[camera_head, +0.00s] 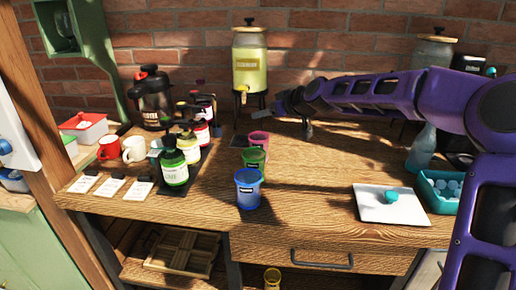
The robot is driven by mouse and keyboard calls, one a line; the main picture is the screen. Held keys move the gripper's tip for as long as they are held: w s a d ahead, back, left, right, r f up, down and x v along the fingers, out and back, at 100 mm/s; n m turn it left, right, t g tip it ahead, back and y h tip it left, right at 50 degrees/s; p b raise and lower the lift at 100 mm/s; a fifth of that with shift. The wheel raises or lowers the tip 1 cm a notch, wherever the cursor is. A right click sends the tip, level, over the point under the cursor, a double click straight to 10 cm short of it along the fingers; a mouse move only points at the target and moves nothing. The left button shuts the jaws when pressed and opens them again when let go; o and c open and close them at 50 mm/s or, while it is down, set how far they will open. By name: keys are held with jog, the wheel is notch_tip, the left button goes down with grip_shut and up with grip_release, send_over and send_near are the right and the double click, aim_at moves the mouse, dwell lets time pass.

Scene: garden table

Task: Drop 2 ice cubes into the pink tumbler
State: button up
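The pink tumbler (259,139) stands upright at the back of a row of tumblers in the middle of the table; its inside is hidden. A teal bin (424,196) at the right holds several pale blue pieces (447,187) that look like ice cubes. A small teal piece (391,197) lies on a white board (375,214) left of the bin; I cannot tell what it is. My gripper (296,108) is above the table, to the right of and behind the pink tumbler. Its fingers are too small and dark to tell open from shut or whether they hold anything.
A green tumbler (254,161) and a blue tumbler (248,190) stand in front of the pink one. Bottles (175,171), mugs (133,149) and a black jug (151,98) crowd the left. A yellow drink dispenser (249,62) stands behind. The table's middle right is clear.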

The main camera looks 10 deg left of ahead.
dwell(0.3)
jog(key=p+v, duration=0.1)
jog(key=v, duration=1.6)
jog(key=shift+r, duration=0.15)
jog(key=shift+s+d, duration=0.1)
jog(key=shift+s, duration=0.05)
